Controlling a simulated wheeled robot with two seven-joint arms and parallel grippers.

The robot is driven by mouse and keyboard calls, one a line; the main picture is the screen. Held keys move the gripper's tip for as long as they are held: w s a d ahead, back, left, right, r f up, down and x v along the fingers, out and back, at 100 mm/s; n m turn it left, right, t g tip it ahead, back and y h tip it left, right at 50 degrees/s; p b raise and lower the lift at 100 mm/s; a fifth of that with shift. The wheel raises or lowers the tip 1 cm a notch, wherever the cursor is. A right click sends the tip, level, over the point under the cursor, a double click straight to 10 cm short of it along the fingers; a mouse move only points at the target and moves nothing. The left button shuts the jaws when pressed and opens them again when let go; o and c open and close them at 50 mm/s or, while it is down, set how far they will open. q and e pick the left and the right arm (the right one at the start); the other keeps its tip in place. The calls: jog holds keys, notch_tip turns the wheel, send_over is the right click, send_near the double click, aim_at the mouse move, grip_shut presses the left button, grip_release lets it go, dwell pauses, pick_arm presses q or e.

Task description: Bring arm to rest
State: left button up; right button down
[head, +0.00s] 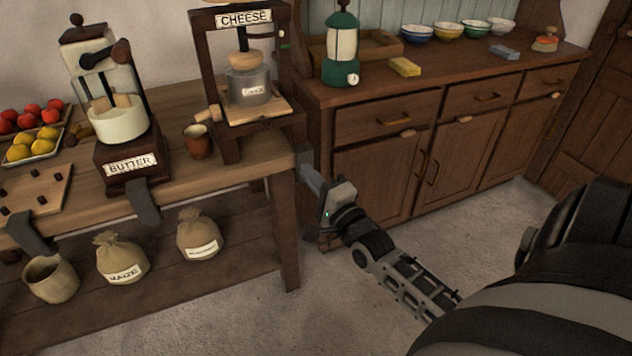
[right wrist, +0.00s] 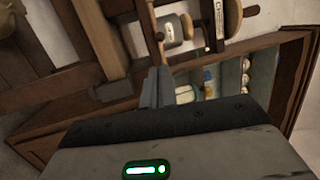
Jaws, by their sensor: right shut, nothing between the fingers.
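My right arm reaches in from the lower right of the head view. Its gripper (head: 307,172) is shut and empty, with the fingers pressed together. It is by the right end of the wooden table (head: 262,160), in front of the left end of the brown cabinet (head: 375,160). I cannot tell whether it touches either. In the right wrist view the closed fingers (right wrist: 156,86) point toward the table and cabinet, with nothing between them. My left gripper is not in view.
The table carries a cheese press (head: 200,60), a butter churn (head: 104,125) and a brown mug (head: 198,142). Sacks (head: 122,258) stand on the low shelf. The floor (head: 390,310) around my forearm is clear.

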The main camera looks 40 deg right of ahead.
jog(key=shift+v, duration=0.85)
jog(key=shift+a, duration=0.1)
